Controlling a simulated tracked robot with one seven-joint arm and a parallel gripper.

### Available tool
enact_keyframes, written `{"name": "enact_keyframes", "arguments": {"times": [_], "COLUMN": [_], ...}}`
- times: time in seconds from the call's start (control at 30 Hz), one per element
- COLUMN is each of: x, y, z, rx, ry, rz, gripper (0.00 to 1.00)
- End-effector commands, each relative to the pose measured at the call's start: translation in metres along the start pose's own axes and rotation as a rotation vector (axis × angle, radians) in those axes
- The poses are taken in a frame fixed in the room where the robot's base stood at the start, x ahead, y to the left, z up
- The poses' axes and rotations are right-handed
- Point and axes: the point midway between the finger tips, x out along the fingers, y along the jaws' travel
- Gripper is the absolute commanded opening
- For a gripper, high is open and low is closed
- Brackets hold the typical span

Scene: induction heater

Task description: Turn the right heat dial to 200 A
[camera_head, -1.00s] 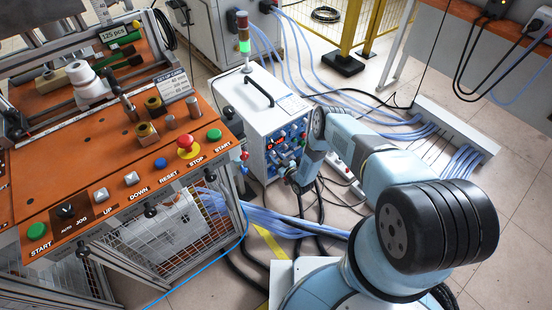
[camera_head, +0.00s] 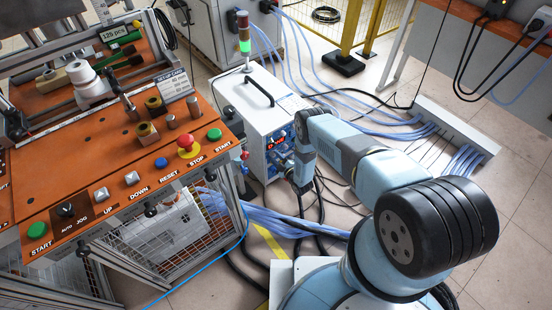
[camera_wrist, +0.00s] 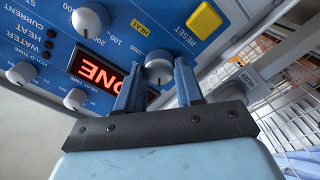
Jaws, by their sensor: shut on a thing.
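The induction heater (camera_head: 258,122) is a white box with a blue front panel. In the wrist view its panel (camera_wrist: 185,35) appears roughly upside down. My gripper (camera_wrist: 158,86) has a finger on each side of a grey round dial (camera_wrist: 158,64) and is shut on it. A second large dial (camera_wrist: 90,20) sits up and to the left. In the head view my arm's end hides part of the panel and the fingertips.
A red lit display (camera_wrist: 95,68) is left of the held dial, with small knobs (camera_wrist: 75,98) nearby. A yellow reset button (camera_wrist: 205,19) is to the right. An orange workbench (camera_head: 110,165) stands left of the heater. Blue cables (camera_head: 370,115) run along the floor.

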Motion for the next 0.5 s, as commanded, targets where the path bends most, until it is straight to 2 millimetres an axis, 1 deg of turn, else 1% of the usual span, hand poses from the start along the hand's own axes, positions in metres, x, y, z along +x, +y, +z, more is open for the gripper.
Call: {"name": "enact_keyframes", "arguments": {"times": [0.03,0.5], "x": [-0.001,-0.0016], "y": [-0.0025,-0.0054], "z": [-0.0004,-0.0001], "rx": [-0.044,-0.473], "ry": [0.0,0.001], "rz": [-0.005,-0.007], "gripper": [0.06,0.06]}}
